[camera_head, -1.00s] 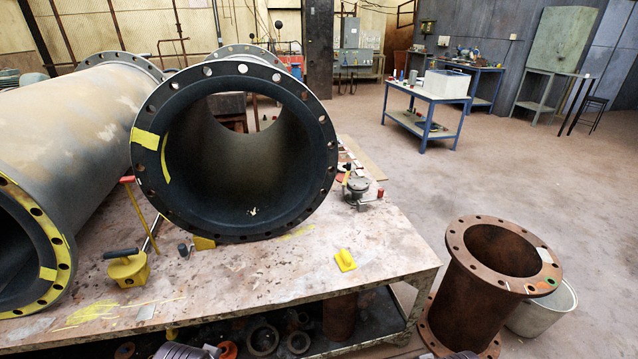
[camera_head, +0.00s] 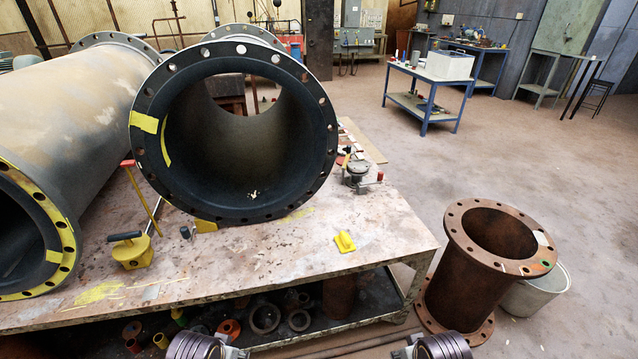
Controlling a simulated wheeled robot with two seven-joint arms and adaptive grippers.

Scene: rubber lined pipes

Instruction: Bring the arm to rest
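Two dark ringed parts of my own arms show at the bottom edge: the left one left of centre and the right one right of centre. No gripper fingers show in the picture, so I cannot see whether either gripper is open or holds anything. Both arm parts appear low, in front of the workbench (camera_head: 300,262). A large black-lined pipe (camera_head: 148,92) lies on the bench with its flanged opening facing me. A second grey pipe (camera_head: 75,95) lies to its left, with yellow marking on its flange.
On the bench are a yellow tool with a black handle (camera_head: 131,252), a yellow block (camera_head: 344,242) and a metal fitting (camera_head: 358,174). A rusty flanged pipe (camera_head: 470,285) stands on the floor at right, beside a pale bucket (camera_head: 540,292). Open floor lies beyond.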

